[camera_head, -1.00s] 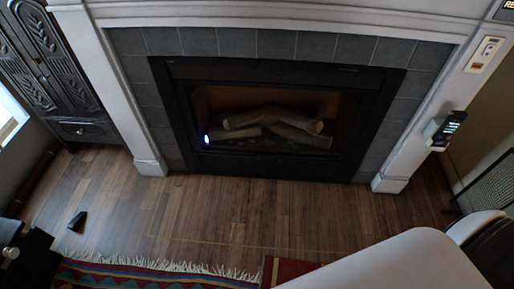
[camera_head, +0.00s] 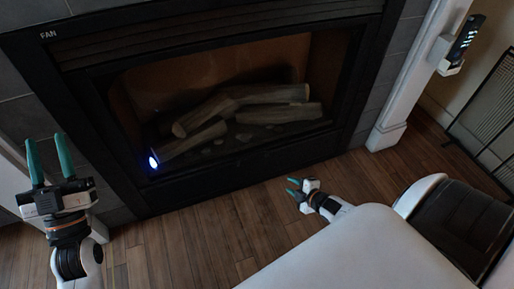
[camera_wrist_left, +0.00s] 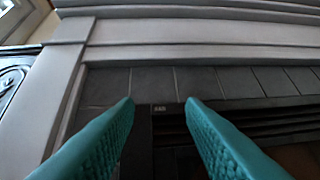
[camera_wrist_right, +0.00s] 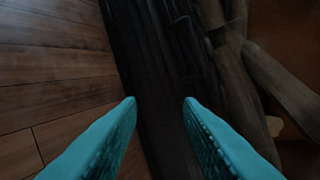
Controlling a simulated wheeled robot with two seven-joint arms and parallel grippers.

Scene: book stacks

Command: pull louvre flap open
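The louvre flap (camera_head: 215,38) is the dark slatted strip along the top of the black fireplace, near a FAN label (camera_head: 48,35). It looks closed. It also shows at the right of the left wrist view (camera_wrist_left: 275,118), beyond the fingers. My left gripper (camera_head: 47,146) is open, empty and pointing up, left of the fireplace in the picture and apart from the flap. My right gripper (camera_head: 291,188) is open and empty, low before the fireplace's bottom edge. In the right wrist view, the black lower frame (camera_wrist_right: 160,90) lies beyond its fingers.
Logs (camera_head: 240,105) and a small blue-white light (camera_head: 154,162) show in the firebox. A white surround post (camera_head: 405,90) carries a keypad-like device (camera_head: 462,40). A mesh screen (camera_head: 490,110) stands at the right. The wooden floor (camera_head: 215,235) before the fireplace is clear.

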